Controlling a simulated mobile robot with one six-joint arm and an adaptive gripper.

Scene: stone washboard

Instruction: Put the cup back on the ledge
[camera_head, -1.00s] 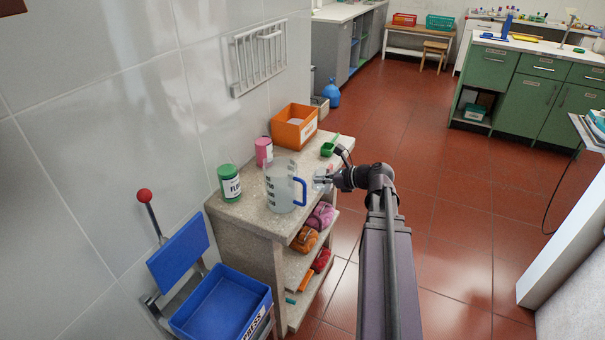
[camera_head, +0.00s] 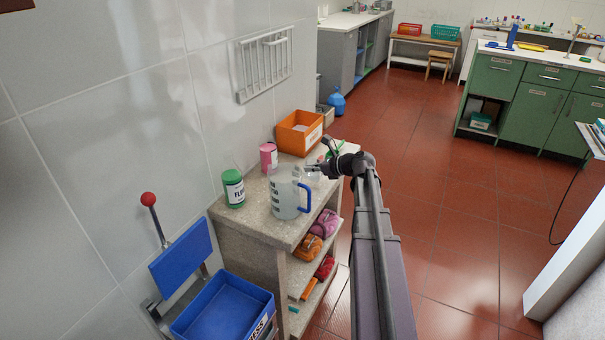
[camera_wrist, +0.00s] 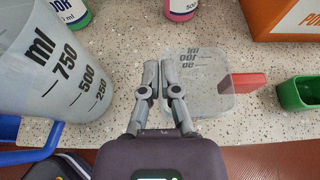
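The small clear measuring cup (camera_wrist: 205,75) with a red handle (camera_wrist: 247,84) is right of my fingers in the wrist view, over the speckled stone ledge (camera_wrist: 125,40). In the head view the cup (camera_head: 313,178) shows behind the jug's right side. My gripper (camera_wrist: 158,64) has its two fingers close together at the cup's left wall and looks shut on that wall; the gripper also shows in the head view (camera_head: 311,167). I cannot tell whether the cup's base touches the stone.
A large jug (camera_head: 285,195) with a blue handle stands close left of my gripper. A green-lidded jar (camera_head: 233,190), a pink jar (camera_head: 269,158), an orange bin (camera_head: 296,134) and a green scoop (camera_wrist: 298,93) are around. Bare stone lies behind the cup.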

